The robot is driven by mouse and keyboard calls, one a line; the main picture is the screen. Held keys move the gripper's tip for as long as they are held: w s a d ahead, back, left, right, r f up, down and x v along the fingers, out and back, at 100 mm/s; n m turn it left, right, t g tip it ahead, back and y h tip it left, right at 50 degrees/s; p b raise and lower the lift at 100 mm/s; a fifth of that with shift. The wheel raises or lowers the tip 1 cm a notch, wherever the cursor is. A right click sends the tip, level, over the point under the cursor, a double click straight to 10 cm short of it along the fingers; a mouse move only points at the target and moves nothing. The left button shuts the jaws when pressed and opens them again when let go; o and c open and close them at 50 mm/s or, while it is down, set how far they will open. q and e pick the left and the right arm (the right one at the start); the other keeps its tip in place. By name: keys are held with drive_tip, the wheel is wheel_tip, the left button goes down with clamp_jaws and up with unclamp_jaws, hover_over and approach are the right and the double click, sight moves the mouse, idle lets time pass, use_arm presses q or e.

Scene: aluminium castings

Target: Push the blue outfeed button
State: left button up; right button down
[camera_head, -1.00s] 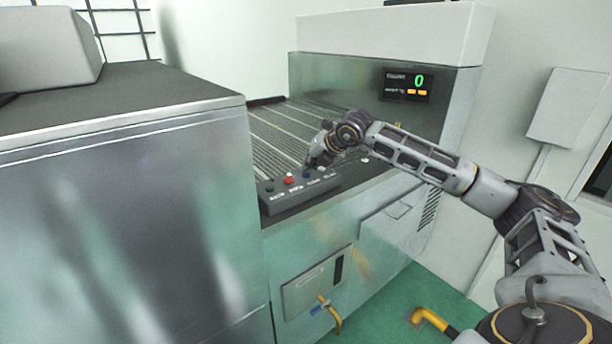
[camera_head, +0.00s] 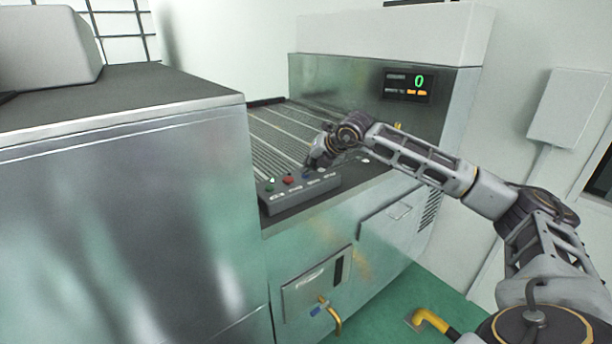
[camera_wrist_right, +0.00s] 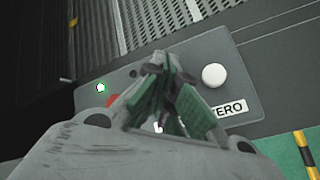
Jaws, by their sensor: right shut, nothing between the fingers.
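The grey control box (camera_head: 300,191) stands on the machine's front ledge with a row of buttons. The blue button (camera_head: 306,175) shows as a small dark blue spot right under my right gripper (camera_head: 311,164). The gripper is shut and empty, pointing down at the box; I cannot tell whether it touches the button. In the right wrist view the shut fingers (camera_wrist_right: 165,80) cover the place between the red button (camera_wrist_right: 112,100) and the white button (camera_wrist_right: 213,75), so the blue one is hidden there. The green button (camera_wrist_right: 100,88) is lit; the red one is dark. My left gripper is out of view.
Behind the box lies a ribbed roller bed (camera_head: 280,130). A display (camera_head: 409,85) on the machine reads 0. A large metal cabinet (camera_head: 120,200) stands close on the left.

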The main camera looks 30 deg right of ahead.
idle(0.4)
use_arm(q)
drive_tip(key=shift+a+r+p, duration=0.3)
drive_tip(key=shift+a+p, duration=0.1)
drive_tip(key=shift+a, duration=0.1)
use_arm(e)
drive_tip(key=shift+r, duration=0.8)
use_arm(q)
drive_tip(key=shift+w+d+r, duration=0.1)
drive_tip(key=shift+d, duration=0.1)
use_arm(e)
drive_tip(key=shift+r, duration=0.15)
drive_tip(key=shift+r+p, duration=0.3)
drive_tip(key=shift+r, duration=0.1)
use_arm(q)
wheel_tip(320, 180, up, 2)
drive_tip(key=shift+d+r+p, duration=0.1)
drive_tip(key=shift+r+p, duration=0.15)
drive_tip(key=shift+p, duration=0.75)
use_arm(e)
wheel_tip(320, 180, up, 4)
